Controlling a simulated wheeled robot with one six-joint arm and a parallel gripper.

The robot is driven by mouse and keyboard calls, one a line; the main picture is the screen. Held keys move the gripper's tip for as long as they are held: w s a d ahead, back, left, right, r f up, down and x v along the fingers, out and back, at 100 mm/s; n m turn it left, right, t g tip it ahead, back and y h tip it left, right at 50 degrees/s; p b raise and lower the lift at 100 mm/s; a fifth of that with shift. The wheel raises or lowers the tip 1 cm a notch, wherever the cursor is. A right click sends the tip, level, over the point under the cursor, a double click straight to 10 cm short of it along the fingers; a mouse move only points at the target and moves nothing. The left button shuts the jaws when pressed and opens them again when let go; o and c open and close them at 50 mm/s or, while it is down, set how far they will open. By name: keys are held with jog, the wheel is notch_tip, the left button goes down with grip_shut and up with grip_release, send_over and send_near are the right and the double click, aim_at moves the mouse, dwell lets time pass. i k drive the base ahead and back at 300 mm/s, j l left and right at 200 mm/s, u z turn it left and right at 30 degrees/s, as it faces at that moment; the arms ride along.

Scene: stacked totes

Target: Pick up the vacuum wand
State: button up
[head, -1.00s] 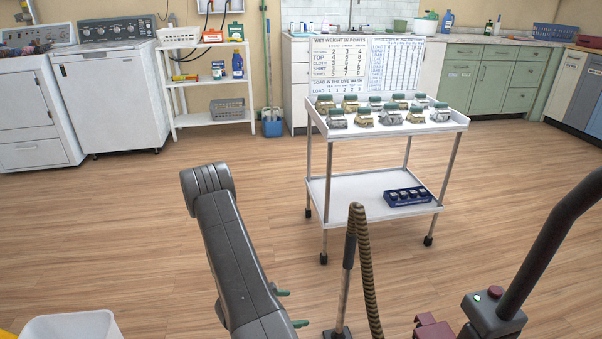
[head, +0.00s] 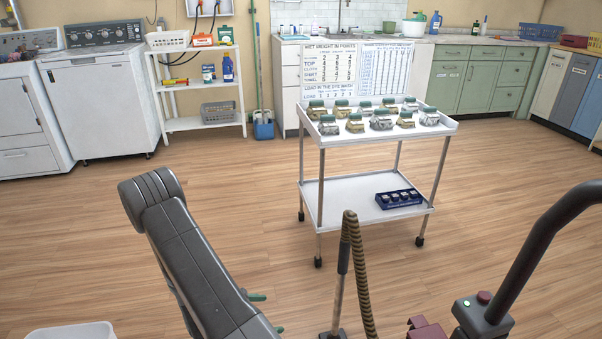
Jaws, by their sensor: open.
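The vacuum wand (head: 338,299) stands nearly upright at the bottom centre of the head view, in front of the cart. It has a dark grip near the top, a thin pale tube and a dark piece at its lower end. A ribbed brown hose (head: 361,275) loops over from its top and runs down its right side. My gripper (head: 273,312) is mostly hidden behind my grey arm. Two green-tipped fingers show apart, pointing right toward the wand. The gripper is open, with a gap between it and the wand in the picture.
A white two-shelf cart (head: 346,200) stands behind the wand, with several small bags on top and a blue tray (head: 399,199) below. A white bin (head: 72,332) is at the lower left. Wood floor (head: 230,190) is clear around the cart.

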aim_at(336, 332)
jog(key=i+j+z, duration=0.1)
jog(key=z, duration=0.3)
jog(key=j+z, duration=0.55)
jog(key=z, duration=0.25)
jog(key=j+z, duration=0.25)
jog(key=z, duration=0.15)
jog(key=j+z, duration=0.2)
jog(key=z, duration=0.2)
jog(key=j+z, duration=0.25)
jog(key=z, duration=0.15)
jog(key=j+z, duration=0.25)
jog(key=z, duration=0.15)
jog(key=k+j+z, duration=0.1)
jog(key=j+z, duration=0.15)
jog(key=z, duration=0.15)
jog(key=j, duration=0.45)
jog(key=l+z, duration=0.1)
jog(key=k, duration=0.05)
